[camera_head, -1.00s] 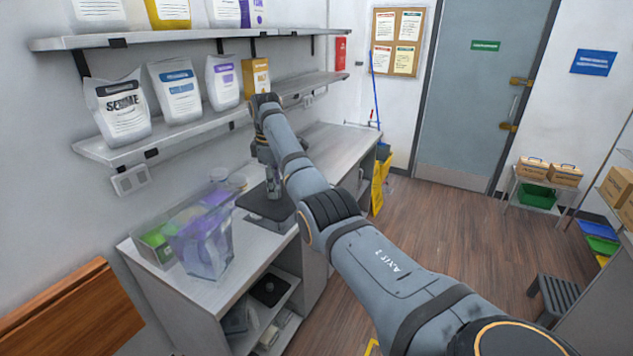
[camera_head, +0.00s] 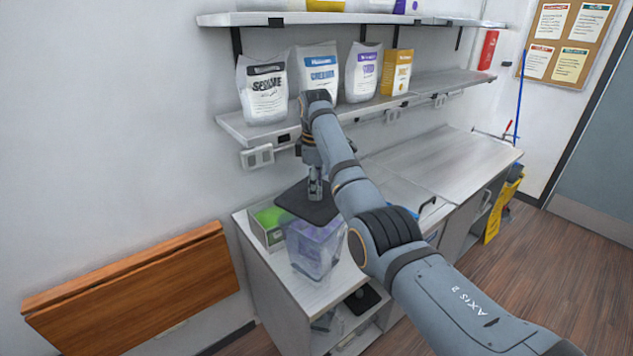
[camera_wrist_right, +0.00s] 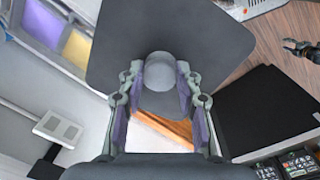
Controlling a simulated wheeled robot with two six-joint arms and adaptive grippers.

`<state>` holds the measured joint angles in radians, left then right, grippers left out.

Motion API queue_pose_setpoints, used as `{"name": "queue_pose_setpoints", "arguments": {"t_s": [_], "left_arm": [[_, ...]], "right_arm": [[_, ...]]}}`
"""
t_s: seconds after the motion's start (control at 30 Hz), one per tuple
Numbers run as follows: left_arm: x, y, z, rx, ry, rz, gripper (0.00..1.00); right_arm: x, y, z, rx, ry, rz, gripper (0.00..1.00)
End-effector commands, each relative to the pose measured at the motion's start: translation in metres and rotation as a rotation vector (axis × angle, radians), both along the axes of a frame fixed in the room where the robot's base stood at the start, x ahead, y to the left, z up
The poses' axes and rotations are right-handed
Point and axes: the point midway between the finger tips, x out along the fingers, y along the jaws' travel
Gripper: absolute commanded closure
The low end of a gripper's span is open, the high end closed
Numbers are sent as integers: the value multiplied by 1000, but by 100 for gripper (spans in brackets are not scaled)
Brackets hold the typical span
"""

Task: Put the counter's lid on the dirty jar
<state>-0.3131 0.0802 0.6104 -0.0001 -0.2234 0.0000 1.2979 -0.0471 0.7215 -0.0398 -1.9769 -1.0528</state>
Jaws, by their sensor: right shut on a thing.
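My right gripper (camera_head: 316,190) is shut on the round knob of a dark grey square lid (camera_head: 293,203). The wrist view shows the knob (camera_wrist_right: 160,72) between the fingers and the lid (camera_wrist_right: 165,25) spread out beyond them. The clear, square jar (camera_head: 313,262) stands on the counter, with a purple tint inside. The lid is over the jar's top and hides part of its rim. I cannot tell whether they touch. What looks like my left gripper (camera_wrist_right: 300,48) is small and dark at the wrist view's right edge; its jaw state is unclear.
A box with green (camera_head: 268,226) stands close behind the jar. Bags and a yellow box (camera_head: 396,72) stand on the wall shelf above. The counter (camera_head: 450,150) at the right is clear.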

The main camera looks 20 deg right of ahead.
Motion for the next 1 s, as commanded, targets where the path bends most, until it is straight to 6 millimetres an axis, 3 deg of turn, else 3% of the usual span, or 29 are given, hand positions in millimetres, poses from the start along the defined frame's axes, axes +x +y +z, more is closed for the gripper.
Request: {"name": "queue_pose_setpoints", "arguments": {"t_s": [0.1,0.17,0.4,0.47,0.57,0.8,1.0], "left_arm": [[-15,0,-1,0,21,1,60],[-13,0,-1,0,18,0,60],[36,-1,4,-1,-56,-2,60],[41,-1,4,-1,-63,-3,60],[37,-1,3,-1,-56,-2,60],[4,0,0,0,-6,0,60],[7,0,0,0,-11,0,60]], "right_arm": [[0,0,-14,0,1,0,100],[0,0,-20,0,1,0,100],[0,-1,-41,0,1,-1,100],[0,-1,-43,0,1,-1,100],[0,-1,-45,0,0,-1,100],[1,-1,-46,0,-1,-1,100],[1,-1,-46,0,0,-1,100]]}}
